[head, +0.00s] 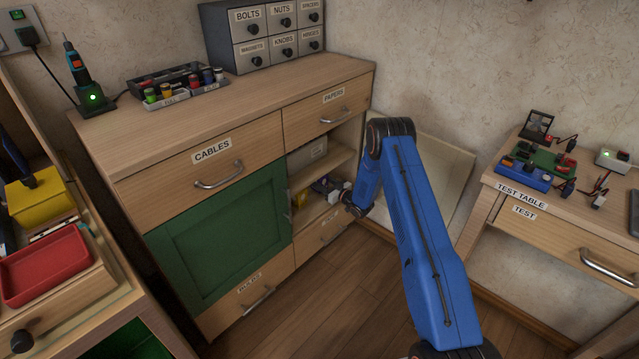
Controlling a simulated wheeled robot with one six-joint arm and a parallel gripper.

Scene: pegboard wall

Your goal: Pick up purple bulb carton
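A small purple item (321,186), likely the purple bulb carton, shows on the lower open shelf of the wooden cabinet. It is partly hidden by pale shapes, and its outline is too small to make out. My gripper (337,194) is at the end of my blue arm, reaching into the open right side of the cabinet at that shelf. It is right beside or at the purple item. I cannot tell whether its fingers are open or touch the item.
A yellow item (300,199) is left of the purple one. A pale box (312,151) sits on the shelf above. A green door (222,240) covers the cabinet's left part. The test table (530,197) stands at right. The wooden floor (350,285) between is clear.

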